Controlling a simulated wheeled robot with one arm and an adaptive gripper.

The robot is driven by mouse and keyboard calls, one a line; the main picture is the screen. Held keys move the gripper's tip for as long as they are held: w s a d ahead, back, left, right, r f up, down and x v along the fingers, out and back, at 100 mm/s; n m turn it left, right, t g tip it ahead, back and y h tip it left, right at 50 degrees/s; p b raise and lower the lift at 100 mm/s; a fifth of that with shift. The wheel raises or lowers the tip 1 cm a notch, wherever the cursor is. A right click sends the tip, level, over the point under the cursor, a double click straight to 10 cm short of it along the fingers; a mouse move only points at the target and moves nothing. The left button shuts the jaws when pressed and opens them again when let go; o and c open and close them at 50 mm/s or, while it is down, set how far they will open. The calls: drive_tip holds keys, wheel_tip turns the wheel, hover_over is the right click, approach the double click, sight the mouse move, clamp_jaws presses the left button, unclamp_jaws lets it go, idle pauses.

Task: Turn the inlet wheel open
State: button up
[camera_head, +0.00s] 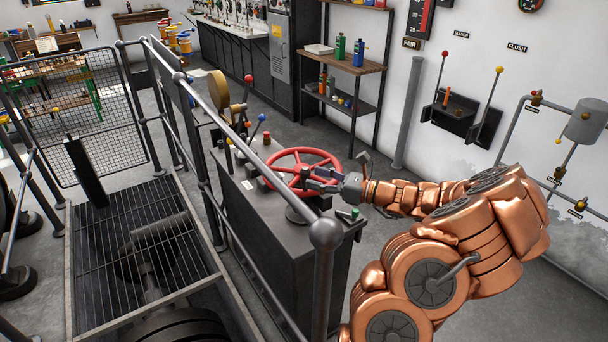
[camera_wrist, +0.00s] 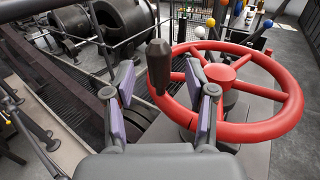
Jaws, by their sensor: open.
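The red inlet wheel (camera_head: 271,167) lies nearly flat on top of a dark grey cabinet (camera_head: 265,215). In the wrist view the wheel (camera_wrist: 273,127) fills the right half, with a red hub and spokes. A dark upright handle (camera_wrist: 158,66) stands at its left rim. My gripper (camera_head: 318,180) reaches in from the right, over the near right part of the wheel. In the wrist view my gripper (camera_wrist: 161,88) is open, with purple pads, and the handle appears in the gap between the fingers. No contact shows. Whether the handle lies between the pads or just beyond them I cannot tell.
A railing with a round post knob (camera_head: 326,233) stands close in front of the cabinet. Levers with coloured knobs (camera_head: 262,117) rise behind the wheel. A floor grating (camera_head: 140,240) lies left. A shelf with bottles (camera_head: 345,65) and wall levers (camera_head: 490,105) stand behind.

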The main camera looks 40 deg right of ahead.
sight(305, 175)
drive_tip(key=shift+p+x, duration=0.3)
drive_tip(key=shift+x, duration=1.65)
drive_tip(key=shift+c, duration=0.5)
clamp_jaws()
